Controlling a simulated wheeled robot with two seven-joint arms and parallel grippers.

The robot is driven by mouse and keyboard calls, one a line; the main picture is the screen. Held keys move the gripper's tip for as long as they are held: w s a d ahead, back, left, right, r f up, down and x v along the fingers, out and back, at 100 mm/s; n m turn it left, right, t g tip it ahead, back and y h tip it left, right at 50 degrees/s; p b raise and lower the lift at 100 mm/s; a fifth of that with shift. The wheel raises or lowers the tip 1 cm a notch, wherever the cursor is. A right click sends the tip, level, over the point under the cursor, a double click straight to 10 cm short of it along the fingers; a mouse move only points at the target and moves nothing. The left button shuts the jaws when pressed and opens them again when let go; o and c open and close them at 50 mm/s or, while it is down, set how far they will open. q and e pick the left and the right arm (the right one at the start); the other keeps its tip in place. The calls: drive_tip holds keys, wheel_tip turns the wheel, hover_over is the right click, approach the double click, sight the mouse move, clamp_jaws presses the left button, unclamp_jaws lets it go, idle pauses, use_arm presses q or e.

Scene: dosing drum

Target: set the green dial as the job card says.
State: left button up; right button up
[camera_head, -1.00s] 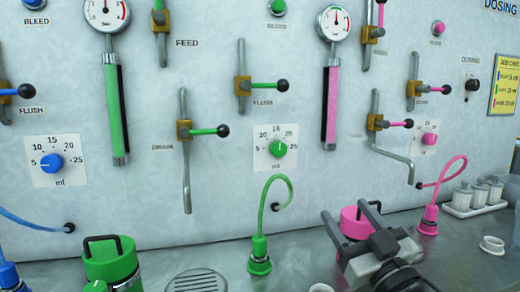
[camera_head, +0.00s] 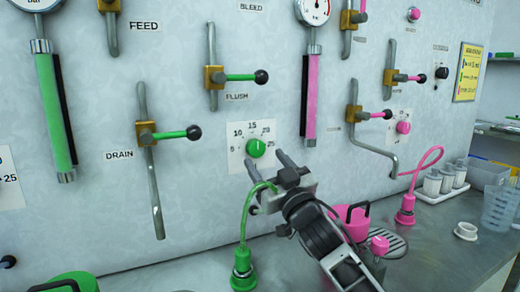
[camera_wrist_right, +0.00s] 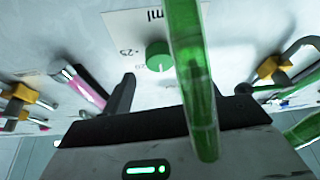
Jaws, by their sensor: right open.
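The green dial (camera_head: 256,148) sits on a white scale plate on the panel, its white mark pointing roughly upward, near 15. In the right wrist view, which is upside down, the dial (camera_wrist_right: 158,55) shows beyond the fingers, apart from them. My right gripper (camera_head: 270,176) is open, just below and in front of the dial. A green hose (camera_wrist_right: 192,80) crosses close in front of the wrist camera and hides part of one finger. The yellow job card (camera_head: 468,72) hangs at the right; its small print is hard to read. My left gripper is out of view.
The green hose (camera_head: 246,215) rises from its base right beside my right gripper. The green flush lever (camera_head: 240,77) and drain lever (camera_head: 172,134) stick out above and left. A pink canister (camera_head: 352,220) stands behind my right arm.

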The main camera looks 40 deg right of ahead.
sight(258, 151)
drive_tip(key=shift+x, duration=1.95)
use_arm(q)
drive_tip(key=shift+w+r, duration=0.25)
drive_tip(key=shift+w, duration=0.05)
use_arm(e)
drive_tip(key=c, duration=1)
use_arm(q)
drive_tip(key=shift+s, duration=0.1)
drive_tip(key=shift+p, duration=0.35)
